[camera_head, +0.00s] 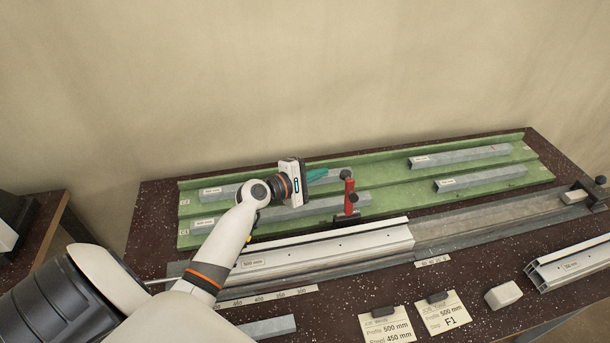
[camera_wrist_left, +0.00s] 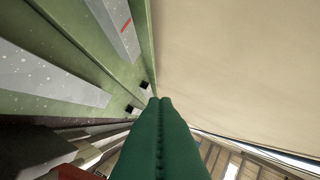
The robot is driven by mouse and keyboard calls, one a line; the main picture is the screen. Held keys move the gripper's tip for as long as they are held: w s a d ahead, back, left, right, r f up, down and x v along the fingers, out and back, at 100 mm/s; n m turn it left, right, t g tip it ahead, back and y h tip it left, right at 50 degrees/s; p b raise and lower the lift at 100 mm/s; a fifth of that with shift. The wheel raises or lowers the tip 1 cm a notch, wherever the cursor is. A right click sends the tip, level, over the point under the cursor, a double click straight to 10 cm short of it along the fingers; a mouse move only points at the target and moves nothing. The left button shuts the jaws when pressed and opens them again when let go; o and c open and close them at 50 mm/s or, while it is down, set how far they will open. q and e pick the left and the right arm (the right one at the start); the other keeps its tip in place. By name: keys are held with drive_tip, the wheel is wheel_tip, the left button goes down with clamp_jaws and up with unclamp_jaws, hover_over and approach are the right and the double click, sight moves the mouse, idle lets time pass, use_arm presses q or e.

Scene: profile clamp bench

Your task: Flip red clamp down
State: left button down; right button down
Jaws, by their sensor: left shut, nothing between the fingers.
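The red clamp (camera_head: 349,197) stands behind the long aluminium profile (camera_head: 330,246), with its red arm upright and a dark knob at its top. My left gripper (camera_head: 325,172) is just left of the clamp's top, with its teal fingers pointing right toward the knob. In the left wrist view the green fingers (camera_wrist_left: 165,102) are shut together with nothing between them. A red patch at that view's lower left edge may be part of the clamp. Whether the fingers touch the clamp I cannot tell. My right gripper is in neither view.
A green rack (camera_head: 400,180) with several grey profiles lies behind the clamp. A second, dark clamp (camera_head: 590,190) is at the far right. Two label cards (camera_head: 387,324), a white block (camera_head: 503,295) and a short profile (camera_head: 575,264) lie at the front. Above the rack is free room.

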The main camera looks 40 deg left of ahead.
sight(348, 196)
use_arm(q)
drive_tip(key=d+p, duration=0.2)
drive_tip(key=d+r+p, duration=0.1)
drive_tip(key=d, duration=0.1)
drive_tip(key=shift+w+r, duration=0.1)
drive_tip(key=shift+w, duration=0.15)
drive_tip(key=shift+w+a, duration=0.1)
